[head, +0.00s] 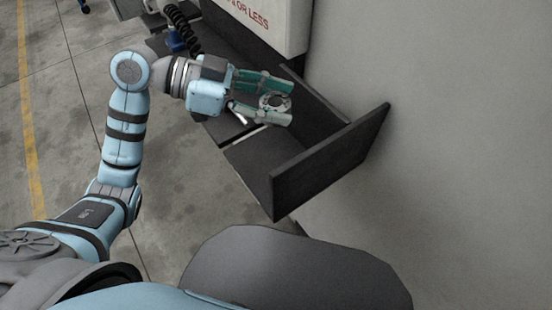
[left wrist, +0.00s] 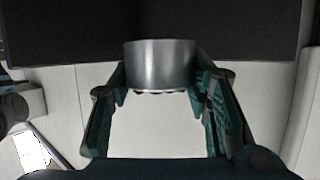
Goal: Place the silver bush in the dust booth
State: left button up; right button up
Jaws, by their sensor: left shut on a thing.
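The silver bush (left wrist: 160,64) is a short metal cylinder between the fingertips of my left gripper (left wrist: 160,85) in the left wrist view. In the head view the bush (head: 275,100) shows as a small ring between the fingers. My left gripper (head: 280,101) has green finger pads and is shut on the bush. It holds the bush over the dark shelf-like booth (head: 320,160), between its side panels. I cannot tell how high above its floor the bush is. My right gripper is not in view.
The booth's upright dark end panel (head: 330,158) stands at the right of the gripper. A pale wall (head: 460,150) lies behind it. A white box with red lettering (head: 268,22) stands at the top. A black coiled hose (head: 185,28) hangs near my left wrist.

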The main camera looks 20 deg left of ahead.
aim_at(274, 164)
pick_arm(q)
notch_tip(274, 164, down, 15)
jog(key=b, duration=0.4)
jog(key=shift+s+f+b, duration=0.1)
jog(key=shift+b, duration=0.2)
jog(key=o, duration=1.5)
jog(key=shift+c, duration=0.2)
jog(key=p+v, duration=0.1)
jog(key=v, duration=1.1)
jog(key=shift+p, duration=0.4)
jog(key=shift+d, duration=0.1)
